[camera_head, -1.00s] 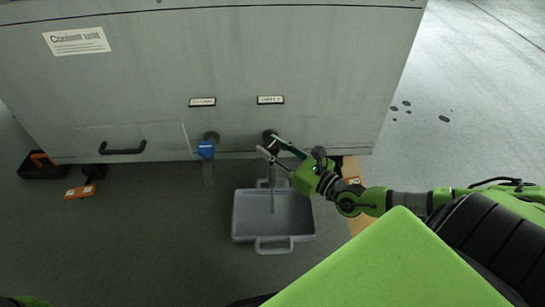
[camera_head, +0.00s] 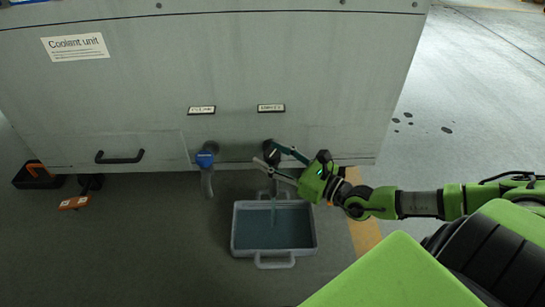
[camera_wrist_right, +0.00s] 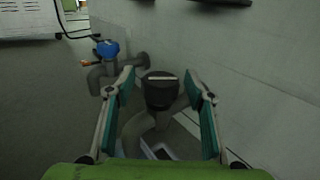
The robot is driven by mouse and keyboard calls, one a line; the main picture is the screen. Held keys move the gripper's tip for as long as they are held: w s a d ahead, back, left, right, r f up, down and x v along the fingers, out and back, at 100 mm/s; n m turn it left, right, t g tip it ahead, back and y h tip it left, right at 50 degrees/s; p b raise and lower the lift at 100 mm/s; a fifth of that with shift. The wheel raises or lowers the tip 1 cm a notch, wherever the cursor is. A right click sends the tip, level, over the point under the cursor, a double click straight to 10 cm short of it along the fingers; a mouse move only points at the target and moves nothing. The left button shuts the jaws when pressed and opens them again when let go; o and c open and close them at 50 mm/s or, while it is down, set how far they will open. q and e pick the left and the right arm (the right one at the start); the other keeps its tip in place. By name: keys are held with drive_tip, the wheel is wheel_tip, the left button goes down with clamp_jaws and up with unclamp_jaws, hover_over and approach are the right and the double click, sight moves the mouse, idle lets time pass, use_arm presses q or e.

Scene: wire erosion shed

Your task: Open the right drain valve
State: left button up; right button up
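The right drain valve (camera_wrist_right: 161,93) has a dark round knob with a pale bar across its top, above a grey bent outlet pipe (camera_wrist_right: 140,128). In the head view the valve (camera_head: 269,148) is partly hidden by my right gripper (camera_head: 262,153). That gripper is open, and in the wrist view its two fingers stand on either side of the knob with gaps. The left drain valve (camera_head: 205,158) has a blue handle. My left gripper is not in view.
The coolant unit (camera_head: 110,85) stands behind the valves, with small labels (camera_head: 271,108) above them. A black toolbox (camera_head: 38,180) and an orange item (camera_head: 74,203) lie on the floor at the left.

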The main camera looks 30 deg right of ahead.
drive_tip(key=shift+s+d+f, duration=0.1)
drive_tip(key=shift+s+f, duration=0.05)
drive_tip(key=shift+s, duration=0.05)
drive_tip(key=shift+s+d, duration=0.1)
drive_tip(key=shift+s, duration=0.15)
drive_tip(key=v, duration=1.1)
drive_tip(key=shift+s, duration=0.1)
